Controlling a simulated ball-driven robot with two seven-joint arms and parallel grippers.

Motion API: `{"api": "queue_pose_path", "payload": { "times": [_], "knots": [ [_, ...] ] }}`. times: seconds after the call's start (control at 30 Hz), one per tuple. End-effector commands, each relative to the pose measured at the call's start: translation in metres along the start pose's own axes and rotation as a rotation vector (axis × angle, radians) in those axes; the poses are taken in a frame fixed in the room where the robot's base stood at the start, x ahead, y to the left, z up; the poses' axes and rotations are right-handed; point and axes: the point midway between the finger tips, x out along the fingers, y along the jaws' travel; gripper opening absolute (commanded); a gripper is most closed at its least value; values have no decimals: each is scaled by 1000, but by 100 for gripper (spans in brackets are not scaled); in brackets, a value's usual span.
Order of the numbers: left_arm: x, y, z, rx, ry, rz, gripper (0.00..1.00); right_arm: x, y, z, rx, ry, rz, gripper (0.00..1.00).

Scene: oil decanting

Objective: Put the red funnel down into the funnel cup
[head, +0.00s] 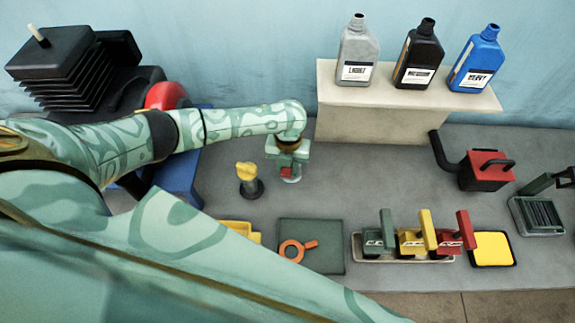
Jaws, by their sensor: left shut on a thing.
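My left gripper (287,163) points down over the grey bench, left of the pale shelf block. It is shut on the red funnel (287,173), of which only a small red part shows below the fingers. A small pale round piece (292,180) shows just under the red part; I cannot tell whether it is a cup rim or part of the funnel, or whether they touch. My right gripper is not in view.
Grey, black and blue bottles (358,50) stand on the pale block (335,110). An orange ring tool (292,251) lies on a dark mat (325,262).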

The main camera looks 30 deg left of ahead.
Motion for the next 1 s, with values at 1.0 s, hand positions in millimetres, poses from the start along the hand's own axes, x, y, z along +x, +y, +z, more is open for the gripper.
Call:
{"api": "queue_pose_path", "payload": {
  "times": [1.0],
  "knots": [
    [22,0,2,0,0,-1,0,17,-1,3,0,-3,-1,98]
  ]
}}
